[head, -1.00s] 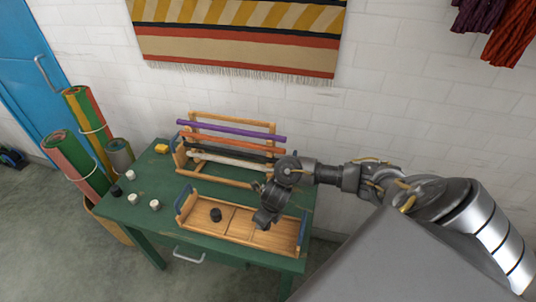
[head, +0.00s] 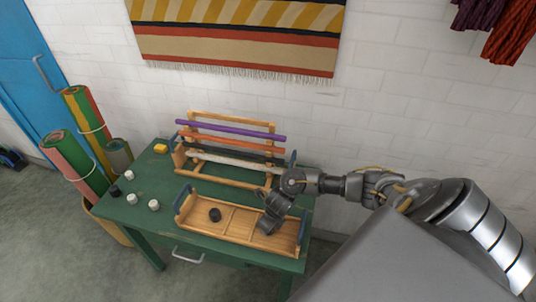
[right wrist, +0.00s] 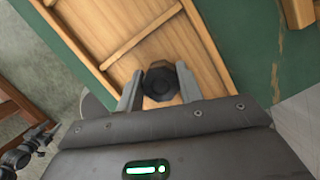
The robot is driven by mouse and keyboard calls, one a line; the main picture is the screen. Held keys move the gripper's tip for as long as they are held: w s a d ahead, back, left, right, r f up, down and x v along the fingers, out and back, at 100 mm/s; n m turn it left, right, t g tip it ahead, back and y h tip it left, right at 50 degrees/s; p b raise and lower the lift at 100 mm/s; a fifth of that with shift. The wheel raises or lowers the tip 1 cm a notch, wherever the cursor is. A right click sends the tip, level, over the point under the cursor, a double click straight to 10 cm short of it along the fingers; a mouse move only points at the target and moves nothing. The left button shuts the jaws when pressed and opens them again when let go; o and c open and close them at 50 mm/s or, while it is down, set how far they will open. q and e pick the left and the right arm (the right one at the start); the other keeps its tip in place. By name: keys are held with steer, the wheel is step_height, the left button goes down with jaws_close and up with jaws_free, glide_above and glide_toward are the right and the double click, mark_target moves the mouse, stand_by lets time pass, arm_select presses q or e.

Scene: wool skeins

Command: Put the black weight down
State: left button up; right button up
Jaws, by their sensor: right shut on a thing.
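My right gripper (head: 264,228) is over the right part of the wooden tray (head: 237,240) on the green table. In the right wrist view the gripper (right wrist: 158,90) is shut on a black weight (right wrist: 160,82), with the tray's wooden floor behind it. The head view hides this weight behind the gripper. I cannot tell whether the weight touches the tray floor. Another black weight (head: 215,215) sits in the tray's left compartment. My left gripper is not in view.
A wooden rack (head: 228,116) with coloured rods stands behind the tray. Several small white pieces, including one white piece (head: 154,205), and a black piece (head: 115,191) stand at the table's left. A yellow block (head: 160,148) lies at the back left.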

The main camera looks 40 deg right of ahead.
mark_target(274, 235)
steer(key=o, duration=1.3)
steer(key=shift+f, duration=0.1)
steer(key=shift+c, duration=0.2)
steer(key=shift+r, duration=0.35)
steer(key=p+v, duration=0.2)
steer(key=v, duration=0.9)
steer(key=shift+s+r, duration=0.15)
steer(key=shift+r, duration=0.1)
